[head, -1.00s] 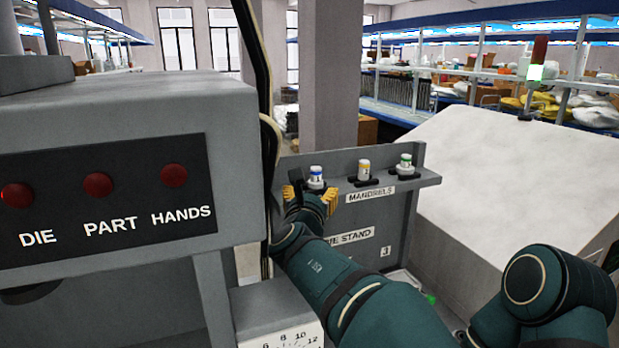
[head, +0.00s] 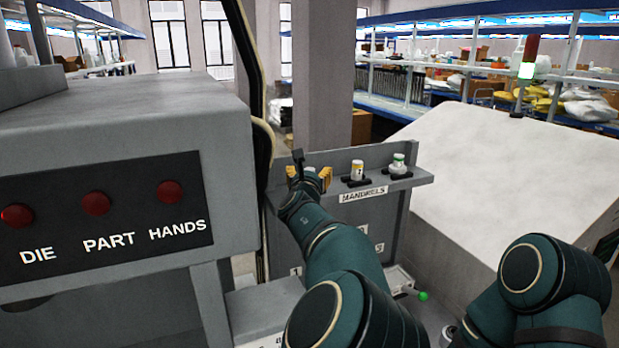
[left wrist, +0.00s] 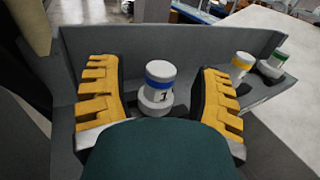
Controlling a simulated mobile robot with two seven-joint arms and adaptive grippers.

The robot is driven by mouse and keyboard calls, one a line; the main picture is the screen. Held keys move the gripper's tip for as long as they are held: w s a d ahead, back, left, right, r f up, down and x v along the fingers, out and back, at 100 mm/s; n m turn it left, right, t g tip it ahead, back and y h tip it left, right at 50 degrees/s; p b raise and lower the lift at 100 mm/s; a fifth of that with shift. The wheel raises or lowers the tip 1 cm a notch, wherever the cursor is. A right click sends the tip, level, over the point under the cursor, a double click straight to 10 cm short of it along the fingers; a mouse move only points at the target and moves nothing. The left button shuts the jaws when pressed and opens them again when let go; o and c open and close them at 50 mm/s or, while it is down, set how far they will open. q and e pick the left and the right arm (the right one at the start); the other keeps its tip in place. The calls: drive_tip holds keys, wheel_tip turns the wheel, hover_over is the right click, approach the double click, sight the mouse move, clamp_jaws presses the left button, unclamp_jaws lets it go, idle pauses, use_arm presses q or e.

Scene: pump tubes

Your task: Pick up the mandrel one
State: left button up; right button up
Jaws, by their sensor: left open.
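Mandrel one (left wrist: 158,92), a pale cylinder with a blue band and a dark 1, stands upright on the grey shelf. My left gripper (left wrist: 158,70) is open, with a yellow-padded finger on each side of mandrel one and visible gaps between. In the head view my left gripper (head: 309,177) is at the shelf's left end and mostly hides mandrel one. My right gripper is not in view.
A yellow-banded mandrel (head: 357,171) and a green-banded mandrel (head: 398,164) stand to the right on the shelf labelled MANDRELS (head: 425,177). A grey machine housing (head: 120,130) is close on the left. A pale slanted surface (head: 500,180) lies to the right.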

sight(310, 169)
use_arm(q)
drive_tip(key=shift+w+d, duration=0.1)
drive_tip(key=shift+w, duration=0.55)
clamp_jaws()
wheel_tip(310, 169, up, 9)
drive_tip(key=shift+r, duration=0.2)
wheel_tip(310, 169, down, 6)
drive_tip(key=b, duration=0.5)
drive_tip(key=shift+r+b, duration=0.1)
drive_tip(key=shift+b, duration=0.25)
drive_tip(key=shift+r, duration=0.1)
